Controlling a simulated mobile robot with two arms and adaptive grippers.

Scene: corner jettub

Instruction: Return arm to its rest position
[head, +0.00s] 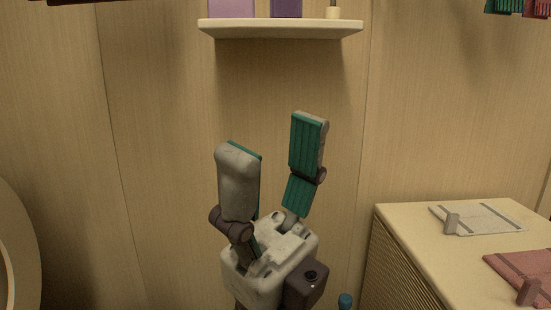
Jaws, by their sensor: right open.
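My right gripper (276,151) stands upright in the middle of the head view. Its two grey fingers with green pads are spread apart, and nothing is between them. It is in front of the wall, below the shelf and apart from it. My left gripper is not in view.
A wall shelf (280,29) with purple boxes (231,8) is above the gripper. At the right, a cabinet (400,225) holds a white cloth (485,217) and a pink cloth (520,268). A blue-capped item (345,300) is at the bottom. The wall area left of the gripper is clear.

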